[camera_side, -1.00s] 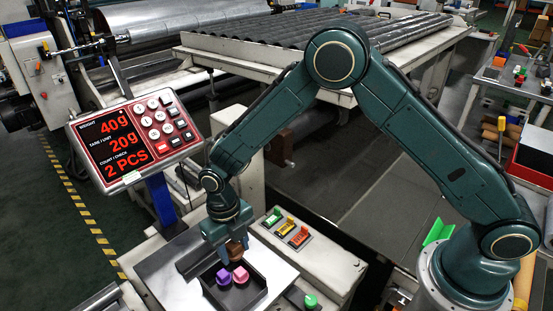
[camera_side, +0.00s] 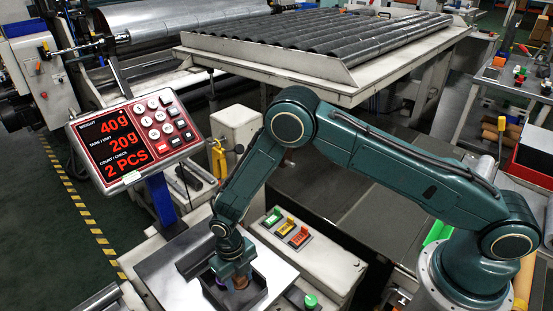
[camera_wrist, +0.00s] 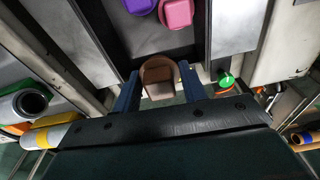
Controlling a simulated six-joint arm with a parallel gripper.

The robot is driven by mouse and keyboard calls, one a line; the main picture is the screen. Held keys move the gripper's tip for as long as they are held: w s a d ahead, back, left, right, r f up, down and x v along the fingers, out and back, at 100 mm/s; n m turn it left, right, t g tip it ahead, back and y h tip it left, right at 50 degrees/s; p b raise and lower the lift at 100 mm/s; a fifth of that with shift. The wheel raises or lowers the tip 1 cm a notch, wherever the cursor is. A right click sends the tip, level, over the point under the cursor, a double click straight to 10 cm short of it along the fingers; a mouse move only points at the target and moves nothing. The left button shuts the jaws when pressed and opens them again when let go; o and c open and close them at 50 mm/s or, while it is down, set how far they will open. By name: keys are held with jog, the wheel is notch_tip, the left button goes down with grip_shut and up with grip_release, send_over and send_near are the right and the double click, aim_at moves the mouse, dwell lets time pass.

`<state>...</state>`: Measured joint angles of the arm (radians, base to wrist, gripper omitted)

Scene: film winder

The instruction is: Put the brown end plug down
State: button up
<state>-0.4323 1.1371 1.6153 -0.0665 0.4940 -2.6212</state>
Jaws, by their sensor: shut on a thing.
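The brown end plug (camera_wrist: 158,78) is between the two blue fingers of my gripper (camera_wrist: 159,84) in the wrist view. In the side view the brown plug (camera_side: 240,282) shows low under my gripper (camera_side: 233,277), inside the outline of the black tray (camera_side: 256,297). I cannot tell whether it touches the tray floor. A purple plug (camera_wrist: 140,5) and a pink plug (camera_wrist: 176,12) are in the tray, beyond the brown one in the wrist view. In the side view my gripper mostly hides them.
The tray is on a pale scale plate (camera_side: 177,286). The scale display (camera_side: 118,143) reads 40g, 20g and 2 PCS. A panel with green, yellow and orange switches (camera_side: 287,229) and a green button (camera_side: 311,300) are to the right of the tray.

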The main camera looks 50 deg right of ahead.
aim_at(243, 299)
jog(key=shift+f, duration=1.45)
jog(key=shift+f, duration=1.9)
jog(key=shift+f, duration=0.15)
jog(key=o, duration=0.9)
jog(key=shift+o, duration=0.2)
jog(key=shift+w+r, duration=0.25)
jog(key=shift+r, duration=1.8)
jog(key=shift+w+r, duration=0.2)
jog(key=shift+r, duration=1.8)
jog(key=shift+w+r, duration=0.25)
jog(key=shift+r, duration=1.8)
